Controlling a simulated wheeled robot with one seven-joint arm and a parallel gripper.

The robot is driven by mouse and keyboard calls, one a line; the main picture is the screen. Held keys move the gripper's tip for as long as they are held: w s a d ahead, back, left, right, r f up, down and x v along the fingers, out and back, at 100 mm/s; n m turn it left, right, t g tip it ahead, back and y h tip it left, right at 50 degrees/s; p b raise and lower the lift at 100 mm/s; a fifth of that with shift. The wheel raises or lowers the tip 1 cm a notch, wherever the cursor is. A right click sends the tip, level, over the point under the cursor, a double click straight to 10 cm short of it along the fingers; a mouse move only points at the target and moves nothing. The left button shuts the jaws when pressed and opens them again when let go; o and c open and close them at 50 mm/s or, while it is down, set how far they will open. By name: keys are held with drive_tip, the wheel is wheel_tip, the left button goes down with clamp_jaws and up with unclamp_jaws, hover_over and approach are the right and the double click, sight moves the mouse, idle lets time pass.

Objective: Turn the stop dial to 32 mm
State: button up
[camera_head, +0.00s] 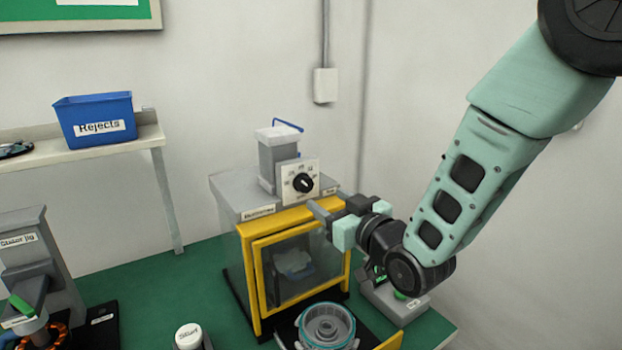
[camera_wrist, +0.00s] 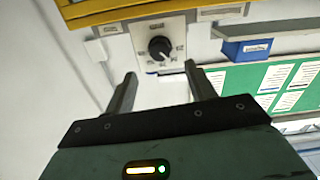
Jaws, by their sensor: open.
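The stop dial is a black knob (camera_head: 303,182) on a pale square plate (camera_head: 291,172) with markings around it. It sits above the yellow-framed machine (camera_head: 246,262). The knob also shows in the wrist view (camera_wrist: 159,48), where its markings are too small to read. A light pointer line shows on the knob, but I cannot tell its value. My gripper (camera_head: 325,207) is just below and to the right of the dial in the head view. In the wrist view my gripper (camera_wrist: 160,82) is open and empty, its fingers apart, with the knob beyond and between the fingertips.
A blue Rejects bin (camera_head: 97,119) stands on the shelf at left. A stator jig (camera_head: 35,262) is at the lower left. A white Start button (camera_head: 188,336) and a round motor part (camera_head: 326,326) are at the front. Green bench surface (camera_head: 150,285) is clear between jig and machine.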

sight(307, 186)
drive_tip(key=p+x, duration=0.2)
drive_tip(key=x, duration=0.5)
drive_tip(key=shift+w+a, duration=0.2)
drive_tip(key=shift+w, duration=0.1)
drive_tip(key=shift+c, duration=0.3)
drive_tip(key=c, duration=0.9)
